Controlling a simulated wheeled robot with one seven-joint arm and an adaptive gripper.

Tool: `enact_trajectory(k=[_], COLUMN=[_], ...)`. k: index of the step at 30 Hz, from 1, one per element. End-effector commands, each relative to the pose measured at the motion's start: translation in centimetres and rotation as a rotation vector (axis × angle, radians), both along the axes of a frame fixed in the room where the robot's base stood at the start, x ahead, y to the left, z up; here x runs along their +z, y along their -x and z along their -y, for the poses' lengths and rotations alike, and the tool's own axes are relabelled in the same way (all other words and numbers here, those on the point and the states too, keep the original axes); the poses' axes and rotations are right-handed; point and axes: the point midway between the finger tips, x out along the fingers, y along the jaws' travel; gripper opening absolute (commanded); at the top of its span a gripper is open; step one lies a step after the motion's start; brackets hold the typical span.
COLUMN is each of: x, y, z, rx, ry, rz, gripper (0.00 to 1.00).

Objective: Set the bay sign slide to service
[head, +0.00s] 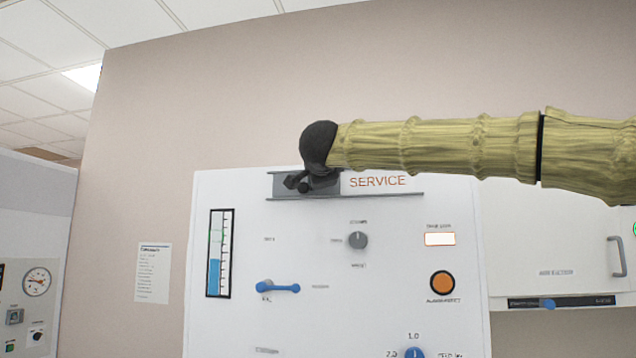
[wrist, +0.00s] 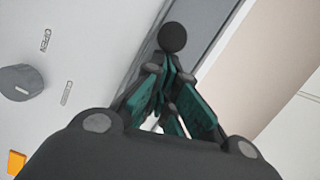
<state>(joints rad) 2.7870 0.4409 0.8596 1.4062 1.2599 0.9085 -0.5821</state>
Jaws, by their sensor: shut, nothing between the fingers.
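The bay sign slide is a grey plate (head: 326,187) in a rail along the top of the white panel. It sits at the left end of the rail, and the orange word SERVICE (head: 377,181) shows uncovered to its right. My gripper (head: 297,181) is in front of the plate, partly hiding it. In the wrist view a round black knob (wrist: 173,37) stands just beyond the tips of my gripper (wrist: 168,68). The fingers are shut with nothing between them. I cannot tell whether they touch the knob.
Below the rail are a grey dial (head: 357,240), a blue lever (head: 278,287), an orange button (head: 442,283) and a blue level gauge (head: 220,254). A cabinet with a handle (head: 617,256) stands at right.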

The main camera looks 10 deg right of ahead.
Motion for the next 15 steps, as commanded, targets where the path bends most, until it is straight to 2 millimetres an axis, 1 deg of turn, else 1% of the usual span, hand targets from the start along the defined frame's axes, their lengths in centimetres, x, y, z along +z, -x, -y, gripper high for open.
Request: enact_trajectory(k=[10,12,15], x=[1.3,0.8,0.8], y=[0.9,1.8,3.1], z=[3.2,2.8,2.3], rx=[0.003,0.006,0.009], ry=[-0.003,-0.001,-0.001], rz=[0.001,0.002,0.002], gripper=[0.0,0.0,0.0])
